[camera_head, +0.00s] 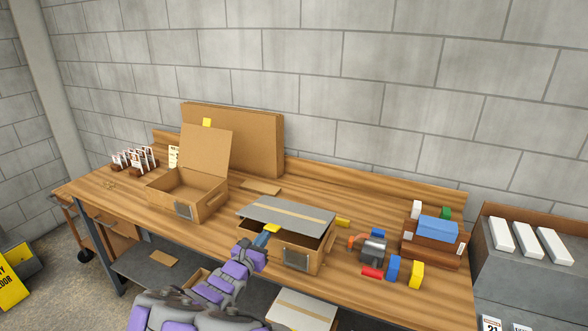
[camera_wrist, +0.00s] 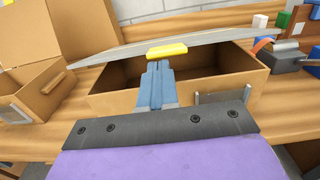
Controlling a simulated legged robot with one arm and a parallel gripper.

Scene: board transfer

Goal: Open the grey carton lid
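The grey carton is a brown box (camera_head: 303,259) with a grey lid (camera_head: 289,212) that has a tan strip. Its lid is partly raised, leaving a dark gap at the front. In the wrist view the lid (camera_wrist: 235,36) shows as a thin edge above the open box (camera_wrist: 220,87). My gripper (camera_head: 269,233) is at the box's left front, with its blue fingers reaching under the lid. In the wrist view the fingers (camera_wrist: 158,68) lie side by side, shut, with nothing visibly held. Whether the tips touch the lid is unclear.
An open brown carton (camera_head: 187,187) stands to the left. Tools and coloured blocks (camera_head: 393,267) lie to the right, near a brown box with a blue block (camera_head: 437,229).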

